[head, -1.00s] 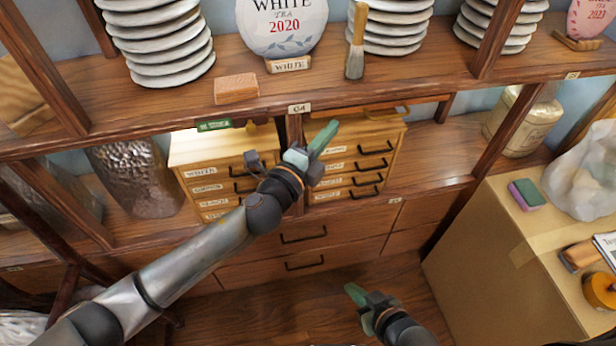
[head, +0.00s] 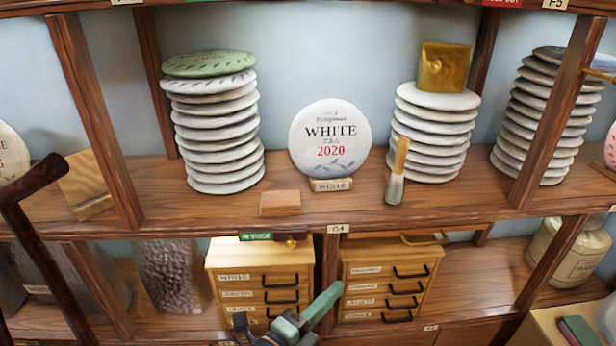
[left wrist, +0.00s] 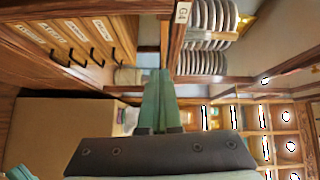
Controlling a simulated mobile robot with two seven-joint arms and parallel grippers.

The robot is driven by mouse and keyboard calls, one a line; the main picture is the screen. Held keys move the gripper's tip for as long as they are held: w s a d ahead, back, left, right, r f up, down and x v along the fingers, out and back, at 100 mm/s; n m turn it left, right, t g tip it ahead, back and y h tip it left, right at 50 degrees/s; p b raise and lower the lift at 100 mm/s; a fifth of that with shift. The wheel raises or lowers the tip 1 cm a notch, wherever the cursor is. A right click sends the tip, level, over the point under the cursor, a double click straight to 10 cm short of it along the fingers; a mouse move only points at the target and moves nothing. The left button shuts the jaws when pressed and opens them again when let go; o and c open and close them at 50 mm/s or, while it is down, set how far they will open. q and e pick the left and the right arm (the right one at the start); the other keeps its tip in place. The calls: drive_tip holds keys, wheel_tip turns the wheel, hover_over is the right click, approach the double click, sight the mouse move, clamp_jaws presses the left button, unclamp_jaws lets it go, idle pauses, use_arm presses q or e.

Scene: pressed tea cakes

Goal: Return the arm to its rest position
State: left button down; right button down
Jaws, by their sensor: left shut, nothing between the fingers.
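My left gripper (head: 318,308) shows at the bottom of the head view, in front of the two small wooden drawer cabinets. Its green fingers are closed together with nothing between them. In the left wrist view the shut fingers (left wrist: 157,98) point ahead toward the shelving, clear of anything. Most of the left arm is below the head view's lower edge. My right gripper is not in the head view; a green piece at the lower left corner of the left wrist view is too cropped to identify.
The left drawer cabinet (head: 222,262) and right drawer cabinet (head: 352,258) stand on the lower shelf. Above are a stack of pale cakes (head: 222,150), a "WHITE 2020" cake (head: 330,145), a brush (head: 396,185) and a wooden block (head: 280,204). A shelf edge (head: 430,221) runs above the gripper.

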use_arm(q)
drive_tip(key=s+a+f+n+g+y+p, duration=0.2)
drive_tip(key=s+a+f+n+y+p, duration=0.1)
drive_tip(key=s+a+f+n, duration=0.5)
drive_tip(key=s+a+f+n+g+y+p, duration=0.1)
drive_tip(key=s+a+f+n+y+p, duration=0.3)
drive_tip(key=a+n, duration=1)
drive_tip(key=s+f+n+y, duration=0.1)
drive_tip(key=s+f+y, duration=0.1)
drive_tip(key=s+f, duration=0.2)
wheel_tip(320, 180, down, 3)
drive_tip(key=shift+s+a+r+g+y, duration=0.15)
drive_tip(key=shift+g+y, duration=0.15)
drive_tip(key=shift+g, duration=0.1)
